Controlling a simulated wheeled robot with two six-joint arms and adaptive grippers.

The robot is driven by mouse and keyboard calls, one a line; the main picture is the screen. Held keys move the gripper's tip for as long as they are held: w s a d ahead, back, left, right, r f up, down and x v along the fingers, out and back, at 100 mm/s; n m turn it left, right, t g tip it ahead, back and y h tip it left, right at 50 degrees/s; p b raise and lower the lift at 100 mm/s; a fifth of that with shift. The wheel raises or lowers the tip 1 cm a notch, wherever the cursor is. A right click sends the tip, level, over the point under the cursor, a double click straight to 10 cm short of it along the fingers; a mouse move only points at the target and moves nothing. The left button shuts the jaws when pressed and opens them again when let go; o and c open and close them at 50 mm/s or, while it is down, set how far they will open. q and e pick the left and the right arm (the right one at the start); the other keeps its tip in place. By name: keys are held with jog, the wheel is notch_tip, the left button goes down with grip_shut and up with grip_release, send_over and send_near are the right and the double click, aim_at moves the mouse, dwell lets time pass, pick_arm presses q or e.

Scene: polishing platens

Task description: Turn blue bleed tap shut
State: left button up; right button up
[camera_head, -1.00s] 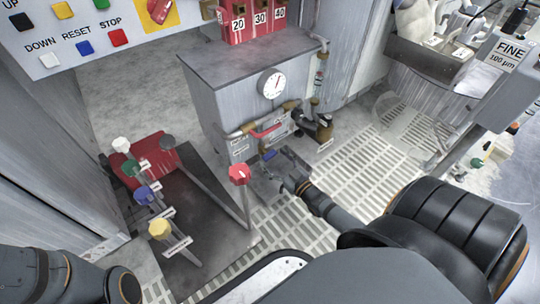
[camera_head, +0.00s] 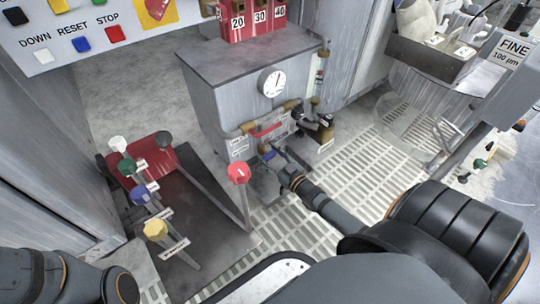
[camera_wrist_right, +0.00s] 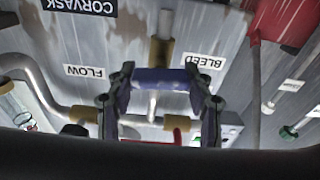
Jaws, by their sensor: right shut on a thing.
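The blue bleed tap (camera_wrist_right: 160,76) is a short blue handle on brass and grey pipework, beside a label reading BLEED (camera_wrist_right: 205,61). In the wrist view it lies crosswise between the two dark fingers of my right gripper (camera_wrist_right: 158,96), which touch its two ends. In the head view the tap (camera_head: 268,154) is a small blue spot low on the front of the grey cabinet, with my right gripper (camera_head: 276,158) at it, partly hiding it. My left gripper is not seen; only part of my left arm shows at the lower left.
A red-handled tap (camera_head: 266,130) sits on the pipe just above, under a round gauge (camera_head: 272,82). A lever with a red knob (camera_head: 238,173) stands close to the left of my right gripper.

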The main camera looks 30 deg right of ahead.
jog(key=shift+m, duration=0.8)
jog(key=o, duration=1.2)
jog(key=shift+c, duration=0.2)
jog(key=shift+s, duration=0.2)
jog(key=s, duration=1.1)
jog(key=shift+s+d, duration=0.3)
jog(key=shift+d, duration=0.15)
